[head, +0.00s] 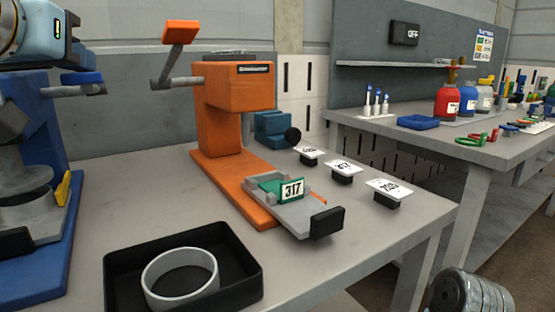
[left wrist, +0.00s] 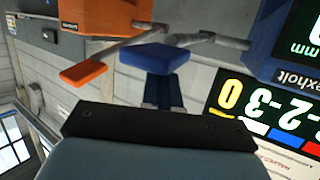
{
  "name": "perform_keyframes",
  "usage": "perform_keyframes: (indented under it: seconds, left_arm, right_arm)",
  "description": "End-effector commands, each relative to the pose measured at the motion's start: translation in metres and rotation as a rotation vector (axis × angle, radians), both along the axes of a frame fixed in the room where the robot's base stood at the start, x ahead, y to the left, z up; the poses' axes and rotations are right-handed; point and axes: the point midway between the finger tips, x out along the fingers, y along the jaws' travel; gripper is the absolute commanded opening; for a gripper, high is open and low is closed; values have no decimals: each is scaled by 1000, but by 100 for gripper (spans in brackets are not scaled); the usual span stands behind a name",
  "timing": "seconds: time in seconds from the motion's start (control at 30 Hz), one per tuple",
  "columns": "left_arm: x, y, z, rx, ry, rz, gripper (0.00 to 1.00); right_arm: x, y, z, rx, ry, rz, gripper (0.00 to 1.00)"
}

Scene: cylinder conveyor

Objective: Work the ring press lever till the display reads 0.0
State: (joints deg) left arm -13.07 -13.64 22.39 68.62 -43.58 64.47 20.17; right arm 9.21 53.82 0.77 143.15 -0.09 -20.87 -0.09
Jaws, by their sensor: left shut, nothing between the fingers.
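My right gripper is not in view.
An orange press (head: 235,110) with an orange lever handle (head: 181,32) stands close by, to the right. A black tray (head: 240,262) holds a pale ring (head: 180,278) at the front. Number cards stand on the table's right side. A second bench (head: 440,140) stands behind.

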Motion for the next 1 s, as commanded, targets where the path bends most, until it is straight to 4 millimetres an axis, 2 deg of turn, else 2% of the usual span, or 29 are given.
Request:
perform_keyframes:
  seconds: [0.03,0.1,0.7,0.77,1.0]
  left_arm:
    - [0,0,12,0,1,0,0]
    - [0,0,19,0,1,0,0]
    - [0,0,86,0,0,-1,0]
    - [1,-2,88,0,-2,-3,0]
    - [0,0,104,0,-1,-1,0]
  right_arm:
    - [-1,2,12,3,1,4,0]
    - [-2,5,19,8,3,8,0]
    - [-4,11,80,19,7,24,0]
    - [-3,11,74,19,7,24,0]
    - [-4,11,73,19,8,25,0]
